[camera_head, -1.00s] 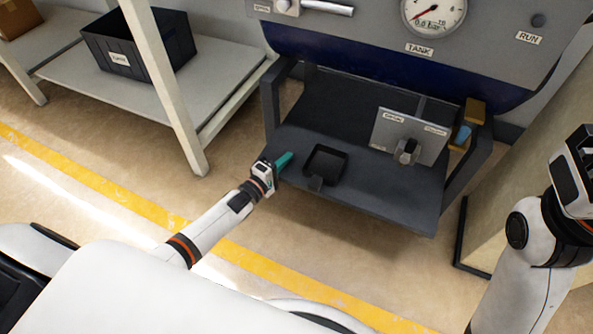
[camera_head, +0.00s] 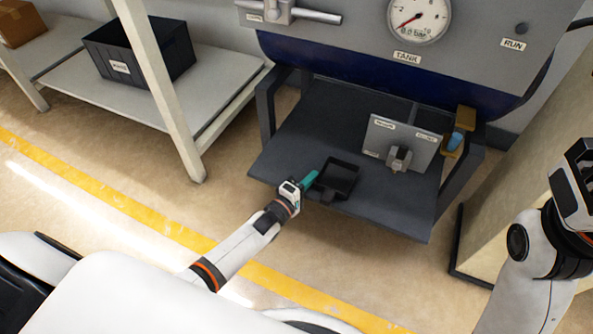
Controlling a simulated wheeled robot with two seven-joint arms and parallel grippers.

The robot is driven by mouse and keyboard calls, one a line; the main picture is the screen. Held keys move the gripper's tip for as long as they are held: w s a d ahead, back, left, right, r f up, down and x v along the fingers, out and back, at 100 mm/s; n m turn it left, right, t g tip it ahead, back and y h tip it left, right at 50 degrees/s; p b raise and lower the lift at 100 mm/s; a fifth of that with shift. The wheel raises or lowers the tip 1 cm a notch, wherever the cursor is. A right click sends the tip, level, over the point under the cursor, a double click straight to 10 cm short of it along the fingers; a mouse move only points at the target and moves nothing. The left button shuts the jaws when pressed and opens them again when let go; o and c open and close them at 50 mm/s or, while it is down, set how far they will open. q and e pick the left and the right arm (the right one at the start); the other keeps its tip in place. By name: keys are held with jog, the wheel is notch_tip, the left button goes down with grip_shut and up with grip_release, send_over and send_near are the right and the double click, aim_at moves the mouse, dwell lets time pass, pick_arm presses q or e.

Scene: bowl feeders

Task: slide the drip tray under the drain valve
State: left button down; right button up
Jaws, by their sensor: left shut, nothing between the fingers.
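The drip tray (camera_head: 341,177) is a small black square pan with a short front tab. It lies on the dark grey shelf (camera_head: 385,208) below the tank. The drain valve (camera_head: 398,158), a grey knob or spout on a labelled plate, is to the right of the tray, with a gap between them. My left gripper (camera_head: 311,181) has teal fingers, is shut and empty, and is at the tray's left side. The fingertips seem to touch the tray, but the contact is too small to confirm. My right gripper (camera_head: 574,185) is at the right edge, its fingers not clear.
The tank gauge (camera_head: 419,20) is above the shelf. A blue item (camera_head: 455,141) sits in a tan holder right of the plate. A black bin (camera_head: 140,52) stands on the white rack at left. The shelf has side posts; its front right is clear.

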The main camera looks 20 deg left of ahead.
aim_at(355, 200)
pick_arm(q)
jog(key=d, duration=1.3)
jog(key=shift+s+d, duration=0.25)
jog(key=shift+d, duration=0.05)
jog(key=shift+a, duration=0.15)
